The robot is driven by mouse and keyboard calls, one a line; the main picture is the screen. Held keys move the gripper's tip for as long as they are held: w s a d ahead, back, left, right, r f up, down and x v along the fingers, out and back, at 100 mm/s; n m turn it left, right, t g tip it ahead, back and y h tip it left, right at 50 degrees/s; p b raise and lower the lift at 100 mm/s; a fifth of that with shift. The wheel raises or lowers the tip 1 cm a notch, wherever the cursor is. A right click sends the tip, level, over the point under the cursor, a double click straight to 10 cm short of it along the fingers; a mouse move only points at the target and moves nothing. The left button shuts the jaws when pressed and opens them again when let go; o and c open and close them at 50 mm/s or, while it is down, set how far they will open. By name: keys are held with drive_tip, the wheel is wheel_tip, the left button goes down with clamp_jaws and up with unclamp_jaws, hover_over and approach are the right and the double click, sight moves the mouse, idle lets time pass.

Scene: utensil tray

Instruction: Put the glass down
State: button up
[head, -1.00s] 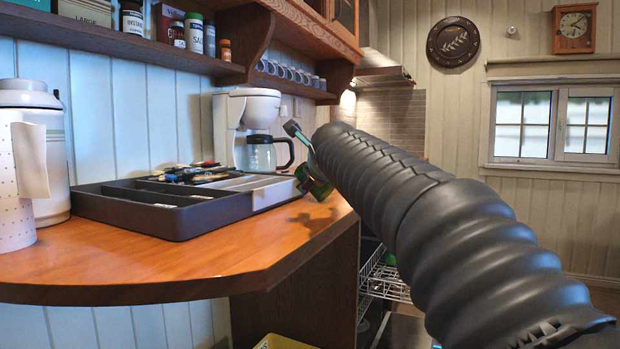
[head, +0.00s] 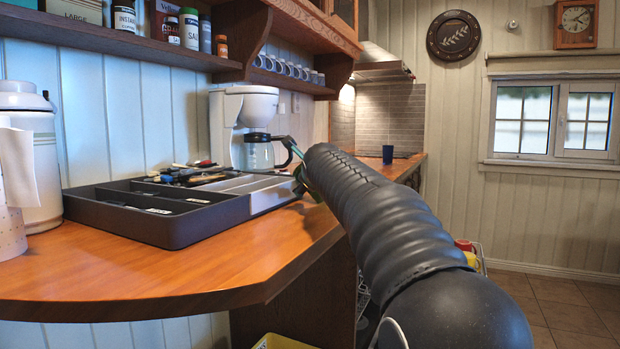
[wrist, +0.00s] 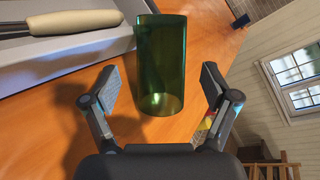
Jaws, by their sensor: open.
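A green see-through glass (wrist: 160,50) shows in the wrist view over the orange wooden counter (wrist: 60,125). My gripper (wrist: 160,75) is open, with one finger on each side of the glass and a visible gap to both. In the head view my gripper (head: 297,165) is at the counter's right edge, beside the grey end of the utensil tray (head: 160,226). There the glass is mostly hidden by my arm. I cannot tell whether its base rests flat on the counter.
A white coffee maker (head: 246,115) stands behind the gripper. A white flask (head: 30,150) and a paper roll (head: 10,190) stand at left. A blue cup (head: 387,154) is on the far counter. A shelf (head: 120,42) overhangs the back. The counter's front is clear.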

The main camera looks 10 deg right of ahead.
drive_tip(key=shift+p+x, duration=0.4)
drive_tip(key=shift+x, duration=1.4)
drive_tip(key=shift+r, duration=0.1)
drive_tip(key=c, duration=1.5)
drive_tip(key=shift+r, duration=0.1)
drive_tip(key=shift+c, duration=0.2)
